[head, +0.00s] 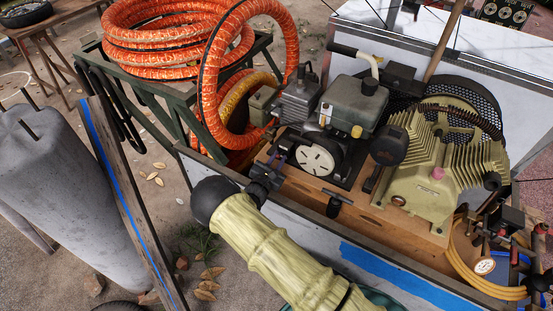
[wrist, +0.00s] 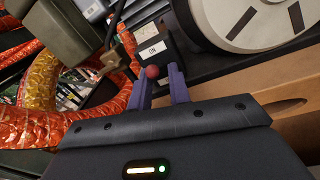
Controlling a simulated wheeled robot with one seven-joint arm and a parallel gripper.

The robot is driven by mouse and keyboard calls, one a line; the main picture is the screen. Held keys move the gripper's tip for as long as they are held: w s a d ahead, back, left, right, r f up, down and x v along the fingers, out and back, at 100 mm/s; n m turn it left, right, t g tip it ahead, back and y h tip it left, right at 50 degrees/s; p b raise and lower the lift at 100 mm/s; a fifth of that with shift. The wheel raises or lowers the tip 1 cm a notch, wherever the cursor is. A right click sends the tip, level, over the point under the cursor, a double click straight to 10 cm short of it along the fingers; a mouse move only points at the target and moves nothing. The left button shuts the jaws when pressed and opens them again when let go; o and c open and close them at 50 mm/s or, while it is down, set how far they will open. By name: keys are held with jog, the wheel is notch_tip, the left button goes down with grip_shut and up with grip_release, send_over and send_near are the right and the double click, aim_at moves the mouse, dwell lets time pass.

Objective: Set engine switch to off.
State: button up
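The engine switch shows in the wrist view as a small red round knob (wrist: 152,71), beside a white label reading "ON" (wrist: 152,49) on the dark engine housing. My gripper (wrist: 158,76) has two purple fingers, apart, with the knob showing between their tips. I cannot tell whether either finger touches it. In the head view my gripper (head: 281,157) reaches to the left side of the engine (head: 345,125), by the white round recoil cover (head: 315,160). The switch cannot be made out there.
A ribbed compressor pump (head: 430,165) stands right of the engine on the wooden deck. Orange hose coils (head: 165,50) on a green frame lie at the left. A pressure gauge (head: 485,266) is at the lower right. The recoil cover (wrist: 255,20) is close to my fingers.

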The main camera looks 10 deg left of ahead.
jog(key=shift+o, duration=0.9)
jog(key=shift+d, duration=0.1)
jog(key=shift+s+a, duration=0.1)
jog(key=shift+a, duration=0.1)
jog(key=b+v, duration=0.2)
jog(key=v, duration=1.5)
jog(key=shift+o, duration=0.4)
jog(key=shift+d+r, duration=0.1)
jog(key=shift+d, duration=0.05)
